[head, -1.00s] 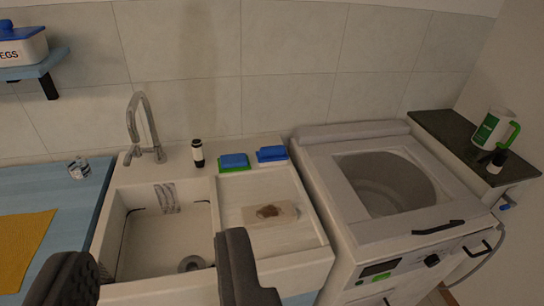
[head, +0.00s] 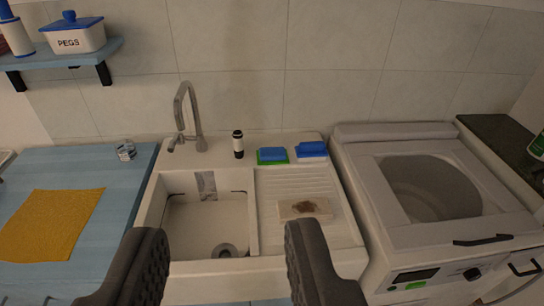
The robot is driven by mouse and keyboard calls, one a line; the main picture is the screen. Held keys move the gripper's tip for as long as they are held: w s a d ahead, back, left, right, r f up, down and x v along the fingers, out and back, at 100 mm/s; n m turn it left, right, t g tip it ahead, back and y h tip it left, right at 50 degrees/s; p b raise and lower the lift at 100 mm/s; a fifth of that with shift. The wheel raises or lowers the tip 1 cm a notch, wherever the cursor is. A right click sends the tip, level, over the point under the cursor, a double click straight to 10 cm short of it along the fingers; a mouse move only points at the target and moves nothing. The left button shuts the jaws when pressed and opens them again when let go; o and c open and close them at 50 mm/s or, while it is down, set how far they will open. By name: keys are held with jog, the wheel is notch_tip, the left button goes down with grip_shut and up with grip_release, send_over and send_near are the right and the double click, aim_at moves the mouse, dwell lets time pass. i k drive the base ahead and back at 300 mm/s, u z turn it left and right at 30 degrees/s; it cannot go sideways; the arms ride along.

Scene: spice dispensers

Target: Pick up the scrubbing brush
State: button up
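A blue block-shaped item (head: 312,149), which looks like the scrubbing brush, lies at the back right of the white sink's ribbed drainboard (head: 272,190). A blue and green sponge-like item (head: 272,155) lies just left of it.
A tap (head: 186,115) and a dark bottle with a white band (head: 238,144) stand at the sink's back. A washing machine (head: 450,230) adjoins on the right. A blue counter (head: 110,215) with a yellow cloth (head: 52,225) is at left, below a shelf with a peg box (head: 78,36).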

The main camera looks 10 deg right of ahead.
aim_at(315, 151)
jog(key=k, duration=0.55)
jog(key=z, duration=0.75)
jog(key=i, duration=2.1)
jog(key=u, duration=0.75)
